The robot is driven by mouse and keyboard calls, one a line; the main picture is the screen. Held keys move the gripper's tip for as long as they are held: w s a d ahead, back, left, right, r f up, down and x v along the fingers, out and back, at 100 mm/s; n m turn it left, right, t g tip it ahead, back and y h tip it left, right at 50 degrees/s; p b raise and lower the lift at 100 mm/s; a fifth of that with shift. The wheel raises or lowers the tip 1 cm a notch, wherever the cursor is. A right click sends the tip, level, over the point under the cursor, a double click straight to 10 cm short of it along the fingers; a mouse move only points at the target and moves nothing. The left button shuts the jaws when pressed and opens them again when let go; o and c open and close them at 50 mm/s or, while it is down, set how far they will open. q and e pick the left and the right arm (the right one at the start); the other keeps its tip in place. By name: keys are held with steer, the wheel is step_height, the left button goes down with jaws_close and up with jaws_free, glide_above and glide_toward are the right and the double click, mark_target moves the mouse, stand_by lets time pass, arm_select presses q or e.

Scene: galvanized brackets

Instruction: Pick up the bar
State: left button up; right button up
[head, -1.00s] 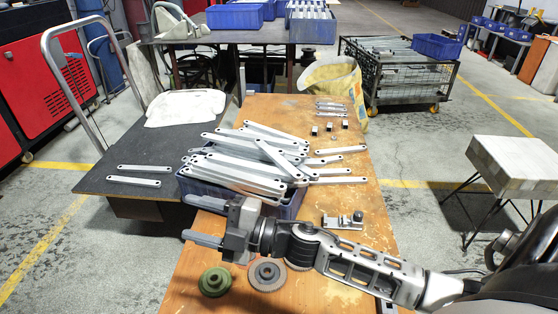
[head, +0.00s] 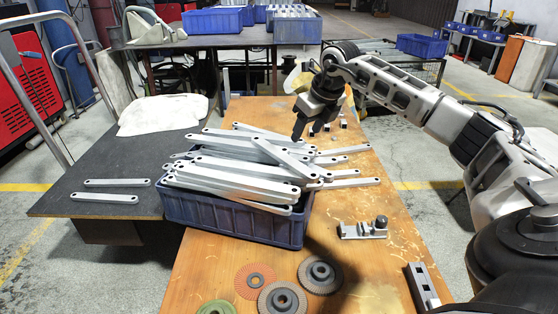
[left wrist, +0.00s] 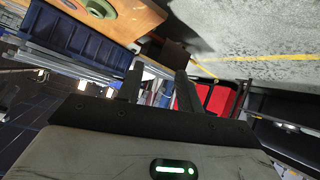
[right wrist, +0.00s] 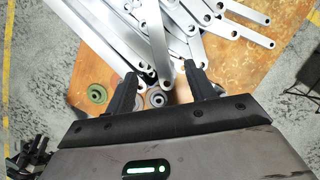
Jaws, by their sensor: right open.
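Silver bars with a hole at each end lie in a loose, crossed pile (head: 235,172) on a blue bin (head: 240,222), and some jut past its right side. My right gripper (head: 308,136) is open and points down over the far right part of the pile. In the right wrist view the open fingers (right wrist: 163,74) are on either side of a bar's end (right wrist: 160,45), with nothing clamped; whether they touch it I cannot tell. My left gripper (left wrist: 158,72) is open and empty in the left wrist view, outside the head view. The blue bin shows there too (left wrist: 78,45).
Two bars (head: 104,198) lie apart on the dark table at left, near a white cloth (head: 163,113). A metal fixture (head: 363,229) and several abrasive discs (head: 320,275) lie on the wooden table in front. Small blocks sit behind the pile. A wire cage cart stands behind.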

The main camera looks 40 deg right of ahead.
glide_toward(292, 161)
steer(key=x, duration=0.2)
steer(key=shift+f+b, duration=0.4)
steer(key=b+x, duration=0.1)
steer(key=x, duration=0.3)
steer(key=shift+f, duration=0.25)
steer(key=shift+w+f, duration=0.15)
steer(key=shift+f, duration=0.1)
arm_select(q)
steer(key=shift+w+d+f, duration=0.2)
steer(key=shift+f, duration=0.3)
steer(key=shift+w+d+f, duration=0.2)
steer(key=shift+f, duration=0.3)
arm_select(e)
steer(key=c, duration=1)
arm_select(q)
steer(key=shift+s, duration=0.15)
arm_select(e)
jaws_close()
steer(key=shift+r, duration=0.1)
